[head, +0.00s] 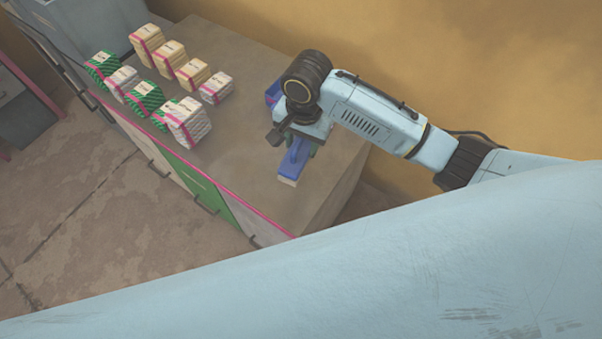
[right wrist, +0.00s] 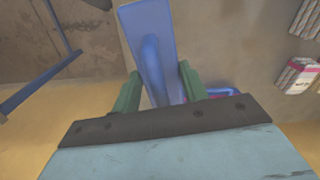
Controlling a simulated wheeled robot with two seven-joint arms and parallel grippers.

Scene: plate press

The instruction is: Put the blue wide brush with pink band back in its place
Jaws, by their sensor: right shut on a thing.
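My right gripper (head: 299,146) is over the right part of the cabinet top, with its arm coming in from the right. In the right wrist view its green fingers (right wrist: 160,90) are shut on a blue wide brush (right wrist: 146,40), one finger on each side. In the head view the brush (head: 291,164) shows below the gripper, with a pale strip at its near end. I see no pink band on its visible part. I cannot tell whether it touches the top. My left gripper is not in view.
A second blue object (head: 272,92) lies behind my gripper, partly hidden; pink shows beside it in the right wrist view. Several wrapped stacks (head: 190,121), white, yellow and green with pink bands, stand on the left of the cabinet top (head: 240,135). The front middle is clear.

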